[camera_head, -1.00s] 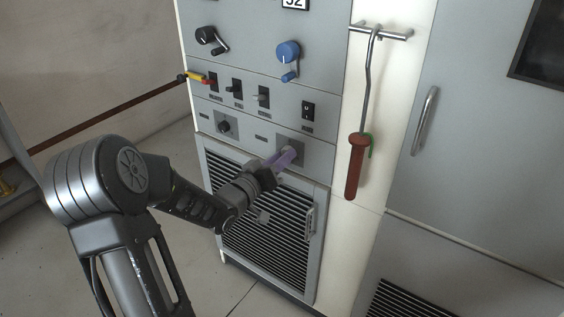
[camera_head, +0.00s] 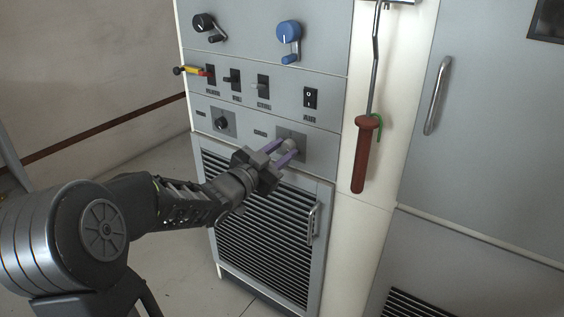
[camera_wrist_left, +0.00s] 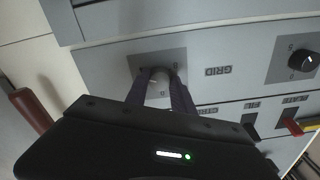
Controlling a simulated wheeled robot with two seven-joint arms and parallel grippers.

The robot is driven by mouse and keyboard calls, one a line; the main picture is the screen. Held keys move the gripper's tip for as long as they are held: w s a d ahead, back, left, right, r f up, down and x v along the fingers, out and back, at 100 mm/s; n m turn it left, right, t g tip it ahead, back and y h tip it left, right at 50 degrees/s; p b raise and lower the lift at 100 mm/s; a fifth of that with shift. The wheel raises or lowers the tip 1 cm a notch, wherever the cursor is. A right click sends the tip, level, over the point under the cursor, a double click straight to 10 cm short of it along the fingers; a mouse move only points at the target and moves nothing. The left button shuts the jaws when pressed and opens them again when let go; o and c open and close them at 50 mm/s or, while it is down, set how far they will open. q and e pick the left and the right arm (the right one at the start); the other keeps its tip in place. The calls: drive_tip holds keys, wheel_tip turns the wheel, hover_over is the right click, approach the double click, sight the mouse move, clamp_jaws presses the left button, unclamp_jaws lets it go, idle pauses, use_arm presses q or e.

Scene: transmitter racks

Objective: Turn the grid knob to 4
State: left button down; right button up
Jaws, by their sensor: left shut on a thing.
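In the left wrist view the grid knob (camera_wrist_left: 158,88) stands beside the printed word GRID (camera_wrist_left: 225,83). My left gripper (camera_head: 287,149) reaches it from the lower left, with one purple finger on each side, shut on the knob. In the left wrist view the gripper (camera_wrist_left: 158,77) covers part of the knob and plate. The knob's pointer and setting are not readable. My right gripper is not in view.
A black knob (camera_head: 222,123) sits left of the grid knob. Several switches (camera_head: 263,86) and a blue crank (camera_head: 289,35) are above. A louvred grille (camera_head: 265,225) is below. A red-handled hooked rod (camera_head: 366,155) hangs to the right.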

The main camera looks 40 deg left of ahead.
use_arm(q)
drive_tip(key=shift+m+b, duration=0.6)
drive_tip(key=shift+m, duration=0.2)
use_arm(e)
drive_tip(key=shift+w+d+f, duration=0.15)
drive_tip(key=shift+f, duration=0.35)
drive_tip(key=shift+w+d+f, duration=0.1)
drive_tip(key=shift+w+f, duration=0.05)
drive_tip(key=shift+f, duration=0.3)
use_arm(q)
drive_tip(key=c, duration=1.1)
unclamp_jaws()
drive_tip(key=s+p, duration=0.1)
drive_tip(key=s, duration=0.6)
drive_tip(key=shift+s, duration=0.4)
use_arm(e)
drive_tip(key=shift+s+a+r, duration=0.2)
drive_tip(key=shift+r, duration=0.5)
